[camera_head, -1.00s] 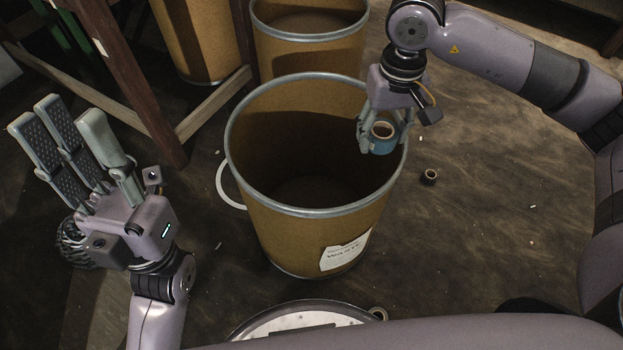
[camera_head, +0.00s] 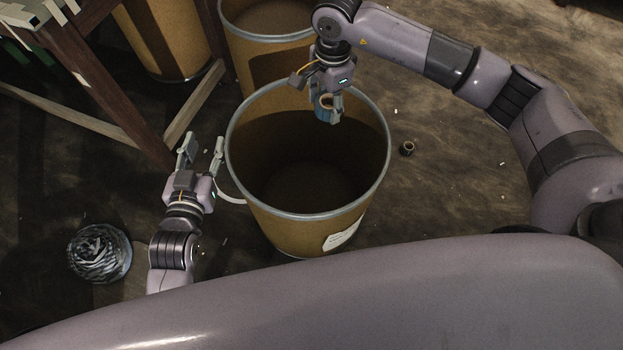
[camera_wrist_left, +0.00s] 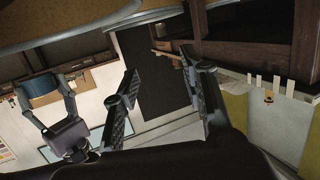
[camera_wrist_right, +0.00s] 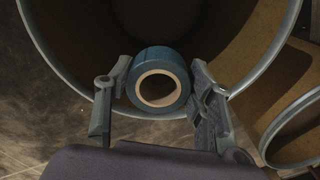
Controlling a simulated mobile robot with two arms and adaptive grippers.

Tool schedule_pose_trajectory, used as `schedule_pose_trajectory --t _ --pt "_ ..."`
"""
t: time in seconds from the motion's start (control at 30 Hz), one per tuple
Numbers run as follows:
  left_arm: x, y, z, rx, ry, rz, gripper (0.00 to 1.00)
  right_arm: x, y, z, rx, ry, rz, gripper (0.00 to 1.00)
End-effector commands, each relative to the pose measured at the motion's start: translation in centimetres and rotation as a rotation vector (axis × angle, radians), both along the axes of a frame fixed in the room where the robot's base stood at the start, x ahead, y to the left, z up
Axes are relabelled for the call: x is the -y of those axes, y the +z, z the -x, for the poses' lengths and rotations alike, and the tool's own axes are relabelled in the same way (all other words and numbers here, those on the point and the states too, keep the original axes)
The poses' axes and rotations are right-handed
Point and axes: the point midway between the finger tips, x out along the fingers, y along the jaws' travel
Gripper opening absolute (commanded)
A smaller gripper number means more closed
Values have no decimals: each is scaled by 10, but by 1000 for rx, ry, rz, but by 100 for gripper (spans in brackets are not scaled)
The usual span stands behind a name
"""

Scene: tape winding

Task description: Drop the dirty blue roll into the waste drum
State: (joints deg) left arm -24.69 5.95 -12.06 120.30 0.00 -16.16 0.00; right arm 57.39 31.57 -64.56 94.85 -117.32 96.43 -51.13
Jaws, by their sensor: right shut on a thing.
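The blue roll (camera_head: 324,115), with a pale cardboard core, is in my right gripper (camera_head: 329,110). The right wrist view shows the roll (camera_wrist_right: 177,58) between the two fingers, above the open mouth of the drum. The waste drum (camera_head: 290,232) is brown with a grey metal rim and a white label, and stands upright. My right gripper is over the far part of its opening. The drum's dark inside shows no contents. My left gripper (camera_head: 203,148) is open and empty, just left of the drum; its spread fingers show in the left wrist view (camera_wrist_left: 165,100).
A second brown drum (camera_head: 280,60) stands behind the waste drum, and another (camera_head: 165,45) is further left. A dark wooden frame (camera_head: 130,110) is at the left. A grey tangled bundle (camera_head: 99,253) and a small dark roll (camera_head: 407,148) lie on the floor. Floor to the right is mostly clear.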

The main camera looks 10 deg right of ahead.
Motion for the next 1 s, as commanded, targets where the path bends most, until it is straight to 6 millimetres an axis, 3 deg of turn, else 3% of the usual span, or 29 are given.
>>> schedule_pose_trajectory --t 0.03,0.27,0.5,0.7,0.8,1.0 --pt "-4 -13 6 -90 5 -23 40 -4 6 0 -7 -69 -3 22" --pt "-25 -102 50 -475 26 -115 40 -17 3 -3 -17 -391 -4 22" --pt "-48 -175 119 -828 45 -193 40 -28 -1 -1 -28 -677 1 22" --pt "-63 -210 172 -1037 55 -238 40 -34 -6 1 -33 -848 7 22" --pt "-68 -219 188 -1097 58 -249 40 -35 -8 2 -34 -900 10 22" --pt "-71 -222 198 -1136 60 -257 40 -37 -12 3 -35 -934 11 22"
